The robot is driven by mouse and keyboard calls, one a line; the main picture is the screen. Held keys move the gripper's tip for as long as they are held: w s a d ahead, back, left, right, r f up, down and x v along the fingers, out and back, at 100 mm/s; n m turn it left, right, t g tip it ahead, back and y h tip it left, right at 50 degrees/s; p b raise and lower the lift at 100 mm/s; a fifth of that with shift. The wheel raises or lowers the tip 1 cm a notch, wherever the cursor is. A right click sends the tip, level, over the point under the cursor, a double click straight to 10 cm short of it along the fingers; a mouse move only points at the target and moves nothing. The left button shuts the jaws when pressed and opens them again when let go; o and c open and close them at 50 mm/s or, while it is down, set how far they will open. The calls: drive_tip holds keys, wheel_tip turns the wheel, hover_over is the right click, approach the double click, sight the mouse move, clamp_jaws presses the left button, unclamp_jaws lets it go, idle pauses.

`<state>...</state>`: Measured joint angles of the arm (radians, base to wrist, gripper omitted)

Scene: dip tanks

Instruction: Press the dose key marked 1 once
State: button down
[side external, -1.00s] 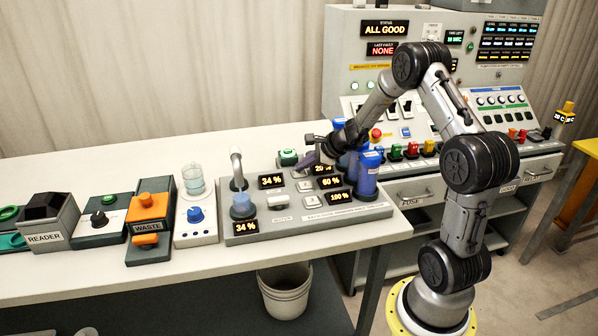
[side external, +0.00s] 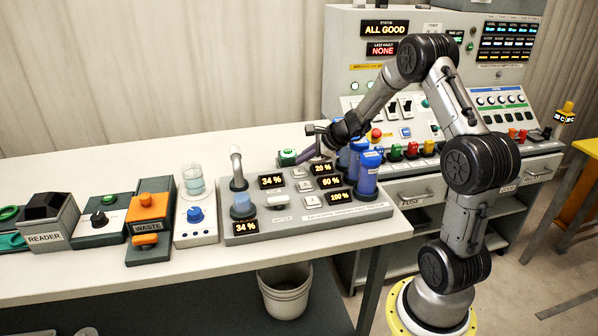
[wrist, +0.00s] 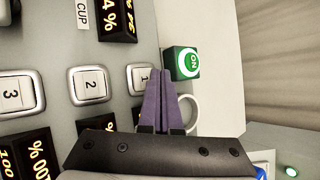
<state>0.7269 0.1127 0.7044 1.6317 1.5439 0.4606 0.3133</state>
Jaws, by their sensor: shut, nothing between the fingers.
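The dose key marked 1 (wrist: 139,79) is a pale square key in a silver frame, partly hidden behind my fingers in the wrist view. In the side view it is the farthest key (side external: 298,173) of a short column on the grey dosing panel (side external: 375,211). My gripper (wrist: 161,72) is shut and empty, its purple fingers together. The fingertips overlap the right edge of key 1 in the wrist view; I cannot tell whether they touch it. In the side view the gripper (side external: 299,160) reaches in from the right, its tips just behind the key.
Keys 2 (wrist: 90,85) and 3 (wrist: 11,94) stand in line with key 1. A green ON button (wrist: 187,64) is close beside the fingertips. Blue bottles (side external: 367,175) stand on the panel's right. A tap (side external: 237,165) and cup stand at its left.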

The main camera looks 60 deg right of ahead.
sight(303, 172)
drive_tip(key=shift+r, duration=2.1)
